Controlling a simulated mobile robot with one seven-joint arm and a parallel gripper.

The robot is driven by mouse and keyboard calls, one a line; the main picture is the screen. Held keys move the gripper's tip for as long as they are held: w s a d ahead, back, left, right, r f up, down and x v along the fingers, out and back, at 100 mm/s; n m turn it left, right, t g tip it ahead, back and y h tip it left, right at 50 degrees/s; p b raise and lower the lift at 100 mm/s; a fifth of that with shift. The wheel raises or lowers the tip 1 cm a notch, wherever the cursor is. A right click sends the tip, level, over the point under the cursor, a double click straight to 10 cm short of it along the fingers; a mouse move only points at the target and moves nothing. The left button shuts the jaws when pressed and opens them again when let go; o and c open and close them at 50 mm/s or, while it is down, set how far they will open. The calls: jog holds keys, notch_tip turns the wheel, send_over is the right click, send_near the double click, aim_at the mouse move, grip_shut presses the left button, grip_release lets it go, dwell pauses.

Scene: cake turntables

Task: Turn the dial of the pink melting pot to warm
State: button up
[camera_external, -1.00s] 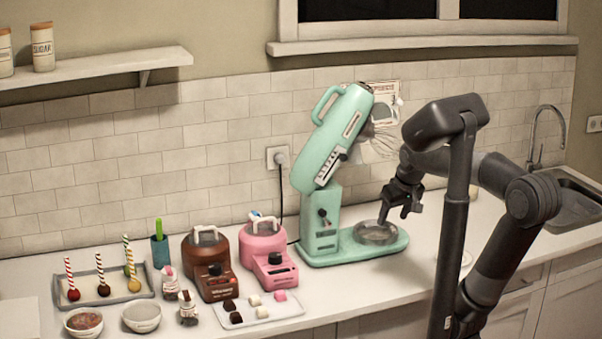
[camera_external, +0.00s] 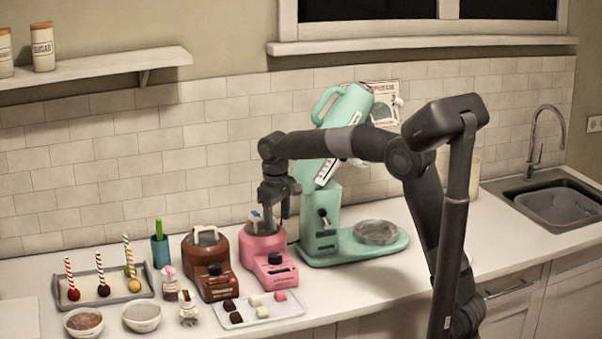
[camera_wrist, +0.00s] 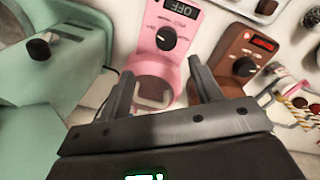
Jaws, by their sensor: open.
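The pink melting pot (camera_external: 262,246) stands on the counter between a brown pot and a mint stand mixer. Its black dial (camera_external: 275,258) is on the sloped front panel. In the wrist view the pink pot (camera_wrist: 186,50) lies ahead of my fingers, with its black dial (camera_wrist: 166,38) and a small display reading OFF (camera_wrist: 183,8). My gripper (camera_external: 277,212) is above the back part of the pink pot, pointing down, with its fingers apart and nothing between them. In the wrist view my gripper (camera_wrist: 158,85) frames the pot's pale lid handle (camera_wrist: 153,95). The fingers appear apart from the dial.
The brown pot (camera_external: 217,284) stands close on the left, the mint mixer (camera_external: 320,255) close on the right. A tray of chocolates and marshmallows (camera_external: 262,318) lies in front. A cake pop tray (camera_external: 120,297) and bowls are at left.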

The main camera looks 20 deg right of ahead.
aim_at(275, 255)
jog(key=f, duration=0.7)
jog(key=a+f, duration=0.1)
jog(key=f, duration=0.3)
jog(key=shift+w+f, duration=0.3)
jog(key=shift+w, duration=0.05)
jog(key=shift+c, duration=0.2)
jog(key=c, duration=0.9)
